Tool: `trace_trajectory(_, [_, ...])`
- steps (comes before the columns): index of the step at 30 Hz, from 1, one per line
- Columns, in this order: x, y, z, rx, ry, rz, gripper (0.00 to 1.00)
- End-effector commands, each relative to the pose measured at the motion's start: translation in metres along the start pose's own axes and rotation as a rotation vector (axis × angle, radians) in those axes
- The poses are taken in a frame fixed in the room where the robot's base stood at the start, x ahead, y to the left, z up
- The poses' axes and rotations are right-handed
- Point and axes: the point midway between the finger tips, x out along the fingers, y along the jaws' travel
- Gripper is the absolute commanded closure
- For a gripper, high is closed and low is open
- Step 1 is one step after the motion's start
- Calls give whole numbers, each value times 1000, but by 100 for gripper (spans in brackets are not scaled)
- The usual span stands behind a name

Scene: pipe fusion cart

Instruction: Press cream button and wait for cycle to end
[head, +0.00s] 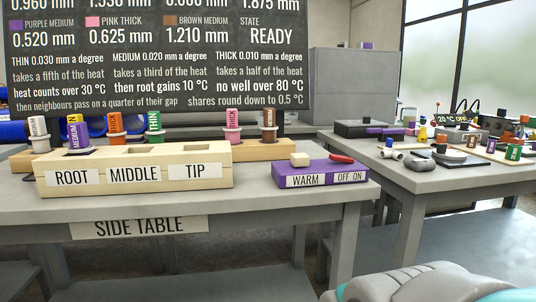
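The cream button (300,159) sits on top of a purple box (320,172) near the right end of the side table, above a label reading WARM. It stands raised. A red rocker switch (342,158) is beside it on the right, above a label reading OFF ON; its setting is hard to tell. The dark board (160,60) behind reads STATE READY. A cream block (135,170) labelled ROOT, MIDDLE and TIP stands left of the box. My gripper is not in view; part of my arm shows at the bottom right.
Several coloured, labelled plugs (115,127) stand in a wooden rack (262,150) behind the cream block. Another grey table (410,178) at right holds small parts and a 20 °C display (452,118). The side table (250,192) is bare between block and box.

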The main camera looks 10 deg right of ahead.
Motion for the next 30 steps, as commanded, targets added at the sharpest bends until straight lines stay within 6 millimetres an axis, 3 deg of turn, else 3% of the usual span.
trace_trajectory(1, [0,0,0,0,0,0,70])
trace_trajectory(9, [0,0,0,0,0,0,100])
trace_trajectory(30, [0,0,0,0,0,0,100])
